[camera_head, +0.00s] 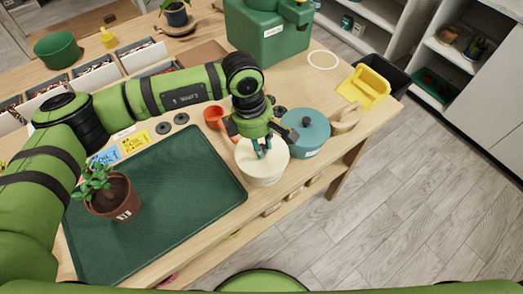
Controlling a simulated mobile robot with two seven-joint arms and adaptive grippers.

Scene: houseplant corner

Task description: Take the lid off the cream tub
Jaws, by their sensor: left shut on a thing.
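The cream tub (263,179) stands near the table's front edge, right of the green mat. Its round cream lid (279,152) is at the top of the tub, with no clear gap showing between them. My left gripper (262,151) points down over the middle of the lid and is shut on it, at its knob, which the fingers hide. My right gripper is out of view.
A blue lidded tub (312,138) stands close on the right, with a wooden scoop (345,120) beyond it. An orange cup (213,117) is just behind the gripper. A potted plant (122,205) stands on the green mat (190,190), whose right part is clear.

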